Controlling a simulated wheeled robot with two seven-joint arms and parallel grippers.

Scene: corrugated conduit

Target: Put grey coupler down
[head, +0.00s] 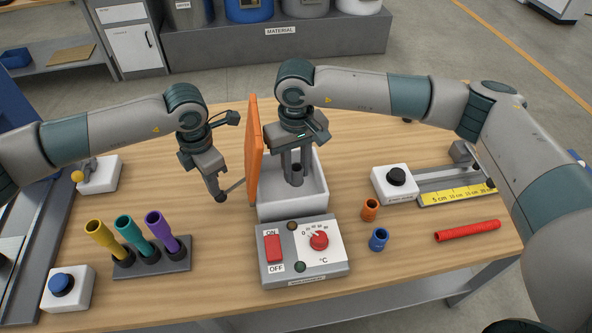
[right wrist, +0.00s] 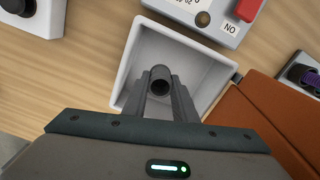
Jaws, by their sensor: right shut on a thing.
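The grey coupler (right wrist: 161,80) is a short dark grey tube, seen nearly end-on in the right wrist view. My right gripper (head: 295,180) is shut on it, pointing down inside the open white box (head: 308,208). The coupler (head: 296,177) is within the box's walls; whether it touches the floor I cannot tell. The box's orange lid (head: 254,150) stands upright along its left side. My left gripper (head: 220,196) is left of the lid, by a thin grey bar that reaches the lid. Whether its fingers are shut is unclear.
A heater control box (head: 304,270) stands in front of the white box. Orange (head: 370,209) and blue (head: 379,239) couplers and a red tube (head: 468,231) are at right. A rack (head: 152,268) with yellow, teal and purple tubes is at left.

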